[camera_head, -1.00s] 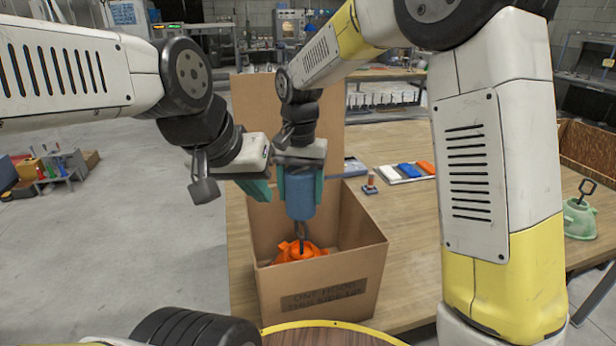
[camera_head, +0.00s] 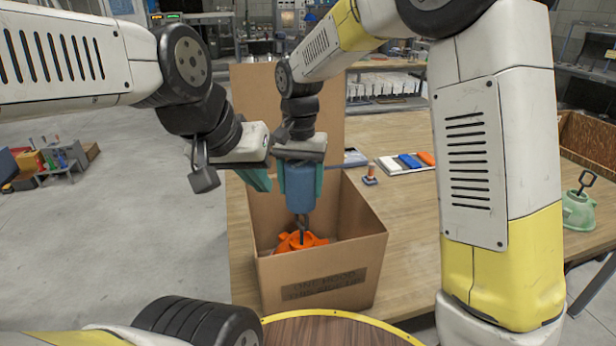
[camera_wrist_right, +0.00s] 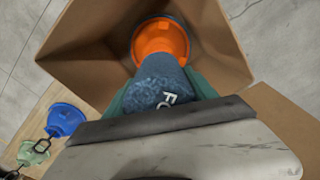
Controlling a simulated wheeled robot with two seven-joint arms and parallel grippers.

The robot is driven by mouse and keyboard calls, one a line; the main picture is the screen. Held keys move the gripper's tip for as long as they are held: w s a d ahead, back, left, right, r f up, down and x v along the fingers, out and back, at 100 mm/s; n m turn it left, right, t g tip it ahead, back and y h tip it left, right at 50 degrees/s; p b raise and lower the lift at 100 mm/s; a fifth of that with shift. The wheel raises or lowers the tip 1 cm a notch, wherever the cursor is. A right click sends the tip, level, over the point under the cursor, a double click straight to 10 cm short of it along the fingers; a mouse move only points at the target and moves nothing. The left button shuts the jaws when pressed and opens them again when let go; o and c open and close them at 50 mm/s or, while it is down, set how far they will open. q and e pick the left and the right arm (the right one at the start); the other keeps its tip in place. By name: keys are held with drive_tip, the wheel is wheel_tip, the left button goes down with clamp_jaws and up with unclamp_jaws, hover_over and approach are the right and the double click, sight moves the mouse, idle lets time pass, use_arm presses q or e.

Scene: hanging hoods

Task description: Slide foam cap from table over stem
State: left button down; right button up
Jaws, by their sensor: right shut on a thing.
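My right gripper (camera_head: 300,188) is shut on a blue foam cap (camera_head: 301,196), held upright over the open box. In the right wrist view the foam cap (camera_wrist_right: 160,84) has white letters and sits between teal fingers. Below it, an orange hood (camera_head: 292,242) lies in the box, with a dark stem (camera_head: 302,232) standing up under the cap. I cannot tell whether the stem's top is inside the cap. The orange hood (camera_wrist_right: 160,40) shows beyond the cap in the wrist view. My left gripper (camera_head: 257,178) hangs at the box's left side; its opening is unclear.
The cardboard box (camera_head: 350,262) has a raised back flap (camera_head: 288,110) and stands on the wooden table (camera_head: 410,200). A pale green hood (camera_head: 578,214) is at the right. A tray of coloured pieces (camera_head: 405,165) lies behind. The wrist view also shows a blue hood (camera_wrist_right: 66,119).

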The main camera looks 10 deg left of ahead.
sight(302, 227)
drive_tip(key=shift+f, duration=0.15)
drive_tip(key=shift+f, duration=0.95)
drive_tip(key=shift+f, duration=0.15)
drive_tip(key=shift+f, duration=1.25)
drive_tip(key=shift+f, duration=0.2)
drive_tip(key=shift+f, duration=1.55)
drive_tip(key=shift+f, duration=0.2)
drive_tip(key=shift+f, duration=1)
